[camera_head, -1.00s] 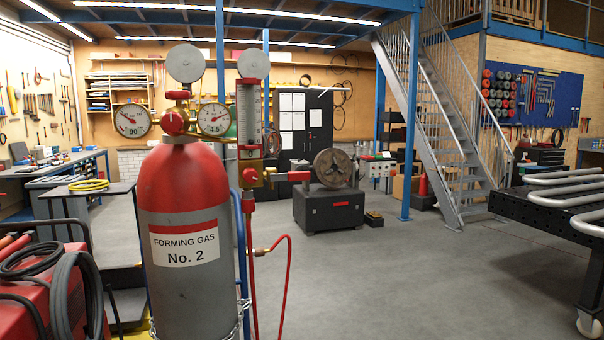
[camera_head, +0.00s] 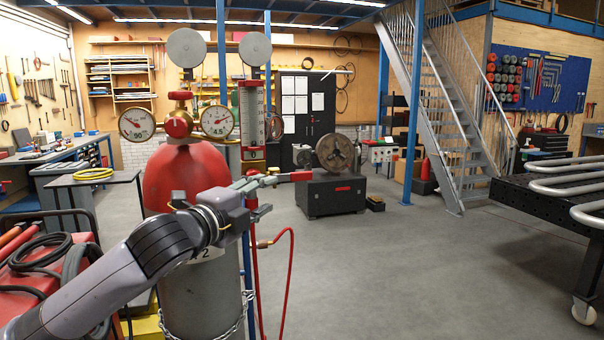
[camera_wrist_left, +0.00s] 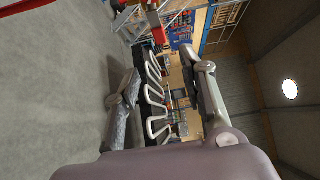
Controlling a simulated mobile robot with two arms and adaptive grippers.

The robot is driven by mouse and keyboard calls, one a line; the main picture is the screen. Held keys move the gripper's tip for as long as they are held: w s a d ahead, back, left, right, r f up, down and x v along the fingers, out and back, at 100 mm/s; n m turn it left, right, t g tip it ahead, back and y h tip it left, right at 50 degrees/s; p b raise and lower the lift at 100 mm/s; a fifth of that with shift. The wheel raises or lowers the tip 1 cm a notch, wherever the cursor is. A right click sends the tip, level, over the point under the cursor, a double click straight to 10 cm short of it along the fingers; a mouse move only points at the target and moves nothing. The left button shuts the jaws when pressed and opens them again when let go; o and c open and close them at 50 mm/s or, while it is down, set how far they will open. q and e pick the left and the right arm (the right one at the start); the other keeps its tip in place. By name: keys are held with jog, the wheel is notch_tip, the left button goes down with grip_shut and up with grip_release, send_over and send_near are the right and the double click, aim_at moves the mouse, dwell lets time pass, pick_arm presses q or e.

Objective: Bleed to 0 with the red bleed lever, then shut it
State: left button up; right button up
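The red bleed lever (camera_head: 301,176) sticks out level to the right of the flowmeter's foot, beside the red forming gas cylinder (camera_head: 180,180). My left gripper (camera_head: 267,196) is in front of the valve block, its fingers just left of and below the lever's red end. In the left wrist view its two fingers (camera_wrist_left: 157,68) stand wide apart with nothing between them. A red part (camera_wrist_left: 155,25) shows beyond the fingertips there; I cannot tell whether it is the lever. The right gauge (camera_head: 217,121) reads about 4.5, the left gauge (camera_head: 137,124) 90. My arm hides the label and most of the valve block.
A red hose (camera_head: 288,270) hangs below the valve. A chain (camera_head: 240,315) wraps the cylinder's lower part. A dark box (camera_head: 331,195) with a round metal part stands behind. The floor to the right is clear up to a black table (camera_head: 560,215) with metal coils.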

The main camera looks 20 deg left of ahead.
aim_at(301, 177)
pick_arm(q)
jog(key=w+d+p, duration=0.1)
jog(key=w, duration=0.4)
jog(key=w+d+p, duration=0.1)
jog(key=w+p, duration=0.1)
jog(key=w, duration=0.3)
jog(key=w+p, duration=0.2)
jog(key=w, duration=0.2)
jog(key=shift+w+d, duration=0.6)
jog(key=shift+w, duration=0.6)
jog(key=shift+c, duration=0.4)
jog(key=shift+f, duration=0.1)
grip_shut()
